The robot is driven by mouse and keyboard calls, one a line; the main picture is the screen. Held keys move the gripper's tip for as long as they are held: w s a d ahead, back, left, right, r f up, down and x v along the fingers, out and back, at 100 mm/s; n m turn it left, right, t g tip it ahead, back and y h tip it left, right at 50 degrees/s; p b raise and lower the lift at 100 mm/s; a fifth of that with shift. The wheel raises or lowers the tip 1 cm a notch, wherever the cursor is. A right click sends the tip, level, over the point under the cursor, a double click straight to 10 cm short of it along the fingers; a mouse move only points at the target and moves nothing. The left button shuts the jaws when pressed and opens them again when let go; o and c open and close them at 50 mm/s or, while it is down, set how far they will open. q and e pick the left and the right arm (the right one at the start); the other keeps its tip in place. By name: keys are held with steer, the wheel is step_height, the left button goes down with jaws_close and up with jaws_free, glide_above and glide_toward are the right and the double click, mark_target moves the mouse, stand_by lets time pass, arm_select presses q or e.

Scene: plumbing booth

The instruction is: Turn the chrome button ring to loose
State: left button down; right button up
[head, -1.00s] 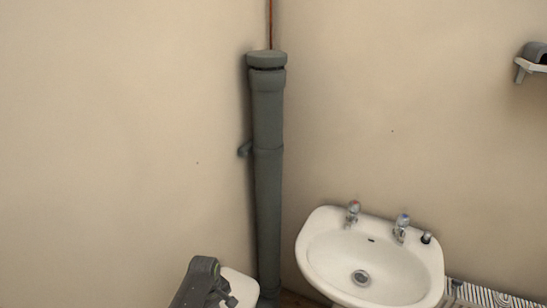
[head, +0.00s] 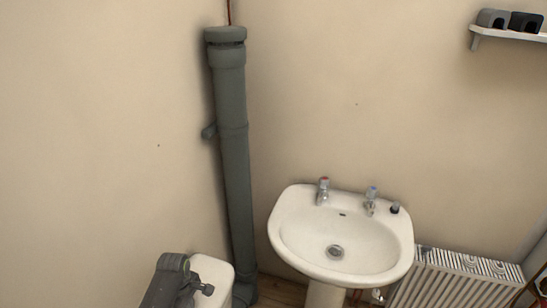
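I cannot make out the chrome button ring in the head view. A white rounded fixture (head: 214,272) shows at the bottom left, cut off by the frame edge; I cannot tell for sure what it is. A dark grey jointed part, which looks like a link of my own arm, stands in front of it and hides some of it.
A white washbasin (head: 298,246) with two taps stands right of a tall grey pipe (head: 235,170) in the corner. A white radiator (head: 455,282) is at the lower right. A shelf (head: 505,34) with dark objects hangs at the upper right.

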arm_select(q)
step_height(320, 180, down, 2)
steer(key=shift+f+b, duration=0.1)
steer(key=shift+b, duration=0.2)
steer(key=shift+w+a, duration=0.2)
stand_by(0.5)
